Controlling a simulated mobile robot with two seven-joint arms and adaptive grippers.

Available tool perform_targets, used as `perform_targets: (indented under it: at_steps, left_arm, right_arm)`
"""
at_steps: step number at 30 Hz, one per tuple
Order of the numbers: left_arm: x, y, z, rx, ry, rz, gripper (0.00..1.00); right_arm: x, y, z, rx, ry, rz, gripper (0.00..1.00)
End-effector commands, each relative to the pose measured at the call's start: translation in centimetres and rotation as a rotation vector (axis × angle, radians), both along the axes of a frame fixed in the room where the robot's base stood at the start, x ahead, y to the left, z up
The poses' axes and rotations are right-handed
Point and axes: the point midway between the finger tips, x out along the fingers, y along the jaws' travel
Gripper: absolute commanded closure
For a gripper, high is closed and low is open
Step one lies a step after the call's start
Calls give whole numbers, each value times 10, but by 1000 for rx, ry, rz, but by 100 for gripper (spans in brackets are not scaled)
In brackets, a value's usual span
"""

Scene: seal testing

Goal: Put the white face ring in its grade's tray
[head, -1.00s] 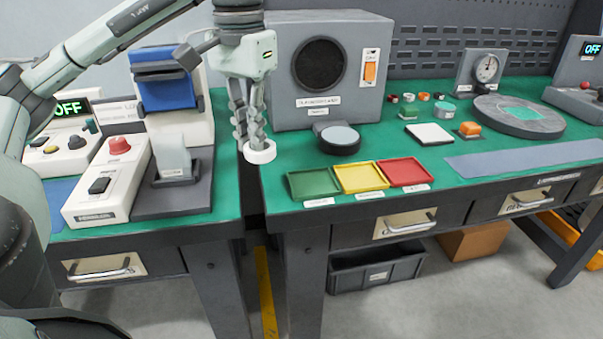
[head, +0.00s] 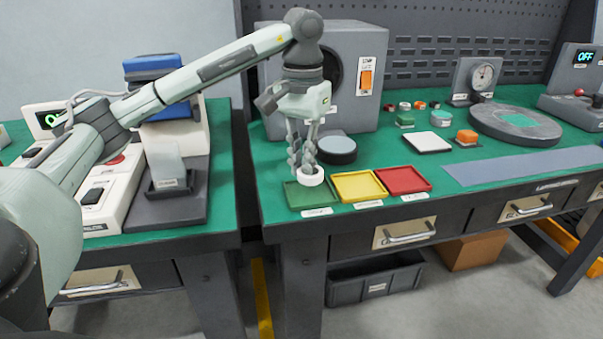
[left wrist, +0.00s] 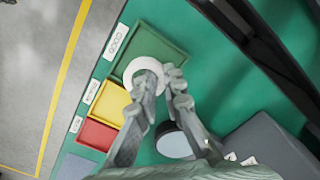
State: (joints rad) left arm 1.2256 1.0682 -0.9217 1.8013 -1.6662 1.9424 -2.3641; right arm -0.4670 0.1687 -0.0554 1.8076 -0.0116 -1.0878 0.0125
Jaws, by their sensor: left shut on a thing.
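The white face ring (head: 310,176) is held between the fingertips of my left gripper (head: 305,165), which is shut on it. In the left wrist view the ring (left wrist: 145,74) also sits at the fingertips (left wrist: 160,80). It appears over the green tray (head: 300,196), near its back right part; I cannot tell how high above the floor of the tray. The yellow tray (head: 361,187) and the red tray (head: 404,180) stand in a row to the right. The green tray (left wrist: 172,52) bears a label reading GOOD in the left wrist view. My right gripper is not in view.
A round dark puck with a grey top (head: 337,149) stands just behind the trays. A large grey box with an orange switch (head: 365,80) is behind my gripper. A white square pad (head: 427,143) and a round turntable (head: 515,122) lie further right. A gap separates the two benches.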

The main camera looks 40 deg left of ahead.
Motion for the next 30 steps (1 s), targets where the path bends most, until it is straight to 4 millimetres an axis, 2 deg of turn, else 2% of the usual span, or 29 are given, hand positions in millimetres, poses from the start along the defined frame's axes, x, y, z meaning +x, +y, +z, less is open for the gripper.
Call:
perform_targets:
  at_steps: [3,6,18,19,24,30]
  left_arm:
    - [-2,0,-19,1,5,0,100]
    - [-1,0,-28,1,1,0,100]
    - [-1,0,-31,0,1,0,100]
    - [-1,0,-31,0,1,0,90]
    - [-1,0,-31,0,1,0,71]
    - [-1,0,-31,0,1,0,71]
  right_arm:
    - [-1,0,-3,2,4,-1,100]
    - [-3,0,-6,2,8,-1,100]
    - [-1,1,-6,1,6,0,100]
    - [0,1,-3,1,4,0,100]
    - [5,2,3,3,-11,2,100]
    - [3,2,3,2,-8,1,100]
